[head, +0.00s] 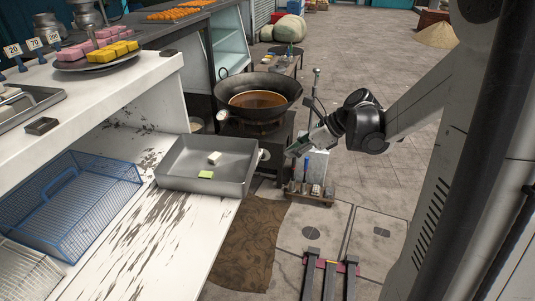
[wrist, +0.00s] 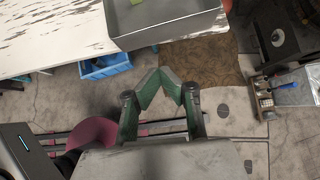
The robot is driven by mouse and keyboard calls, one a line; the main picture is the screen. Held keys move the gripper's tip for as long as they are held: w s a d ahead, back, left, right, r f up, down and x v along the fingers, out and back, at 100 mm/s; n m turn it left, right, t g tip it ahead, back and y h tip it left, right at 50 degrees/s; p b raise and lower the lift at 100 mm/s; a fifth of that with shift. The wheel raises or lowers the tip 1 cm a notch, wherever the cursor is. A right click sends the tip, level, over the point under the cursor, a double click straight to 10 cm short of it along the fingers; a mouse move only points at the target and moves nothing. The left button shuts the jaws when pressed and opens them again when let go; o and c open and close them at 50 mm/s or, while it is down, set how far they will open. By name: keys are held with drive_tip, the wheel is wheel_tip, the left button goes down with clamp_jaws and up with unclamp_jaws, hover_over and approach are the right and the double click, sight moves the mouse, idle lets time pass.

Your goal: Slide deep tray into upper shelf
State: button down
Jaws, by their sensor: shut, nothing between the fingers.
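The deep tray (head: 177,160) is grey metal and sits at the right end of a white, scuffed shelf board (head: 150,235), partly past its edge. A small white block (head: 214,158) and a yellow-green piece (head: 205,174) lie in it. The tray's corner also shows at the top of the wrist view (wrist: 170,20). My gripper (head: 292,151) is right of the tray and apart from it, over the floor. In the wrist view its green fingers (wrist: 161,80) are shut, with nothing between them. A white upper surface (head: 100,95) stands above the board at left.
A blue wire basket (head: 75,205) sits left of the tray. A wok (head: 258,100) of brown liquid stands on a stove behind it. A blue crate (wrist: 105,67) is below the board. A low rack of small items (head: 310,192) stands beneath my gripper.

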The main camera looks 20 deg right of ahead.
sight(252, 166)
drive_tip(key=x, duration=0.3)
drive_tip(key=a+r+b+x, duration=0.1)
drive_tip(key=x, duration=0.3)
drive_tip(key=w+b+x, duration=0.1)
drive_tip(key=x, duration=0.3)
drive_tip(key=shift+a+r, duration=0.15)
drive_tip(key=shift+a, duration=0.1)
drive_tip(key=shift+w+a, duration=0.3)
drive_tip(key=shift+a, duration=0.05)
drive_tip(key=shift+w, duration=0.1)
